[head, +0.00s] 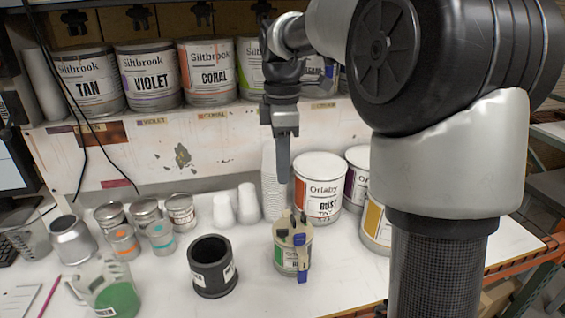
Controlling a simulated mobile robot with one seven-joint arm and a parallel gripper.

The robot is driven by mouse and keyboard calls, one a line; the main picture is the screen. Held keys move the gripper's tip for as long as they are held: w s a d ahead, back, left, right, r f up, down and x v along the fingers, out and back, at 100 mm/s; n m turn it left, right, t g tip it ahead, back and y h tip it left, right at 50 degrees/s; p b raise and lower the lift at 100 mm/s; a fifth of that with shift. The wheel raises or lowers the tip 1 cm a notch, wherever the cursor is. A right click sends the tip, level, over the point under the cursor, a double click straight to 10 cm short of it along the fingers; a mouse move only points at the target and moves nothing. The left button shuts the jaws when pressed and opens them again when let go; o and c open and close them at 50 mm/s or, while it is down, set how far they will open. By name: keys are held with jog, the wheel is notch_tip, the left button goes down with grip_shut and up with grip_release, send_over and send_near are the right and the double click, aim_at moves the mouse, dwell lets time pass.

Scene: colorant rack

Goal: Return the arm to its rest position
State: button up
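My arm rises at the right, reaches across the top of the head view and bends down to my gripper (283,178). The gripper points down in front of the rack's shelf edge. Its fingers show edge-on as one narrow strip, so I cannot tell whether they are open or shut. No held object shows at them. The tips are above and slightly behind a small can (284,262) with a green label. A tan and blue clamp-like piece (301,240) sits on that can's top. My arm hides part of the right side.
Large labelled cans, such as the CORAL can (207,75), line the upper shelf. On the white bench stand a black cup (212,278), a jug with green liquid (113,295), stacked white cups (270,180), small tins and the RUST can (319,190). Bare bench lies at front centre.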

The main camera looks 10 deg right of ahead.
jog(key=shift+r, duration=0.3)
